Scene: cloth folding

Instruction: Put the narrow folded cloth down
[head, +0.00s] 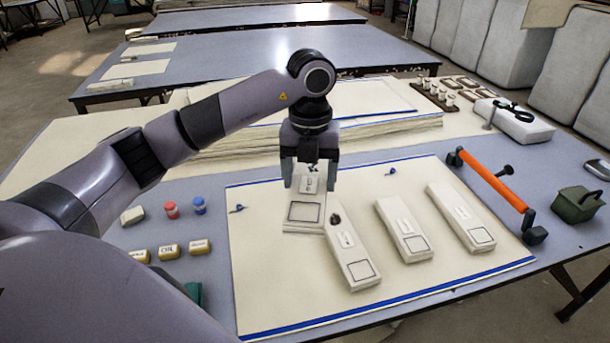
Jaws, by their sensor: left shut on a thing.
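My left gripper (310,180) points down over the middle of the cream mat (262,270). It is shut on a narrow folded cloth (304,213), pale with a dark square outline on its near end. The fingers hide part of its far end. I cannot tell whether the cloth touches the mat. Three similar narrow folded cloths lie on the mat to its right: a close one (353,257), a middle one (403,230) and a right one (460,218). The close one lies right beside the held cloth. My right gripper is not in view.
An orange-handled bar (492,182) lies along the mat's right edge, with a dark green box (577,204) beyond. Small labelled blocks (169,252) and red (171,209) and blue (199,205) pots stand left. Stacked sheets (390,132) lie behind. The mat's front left is clear.

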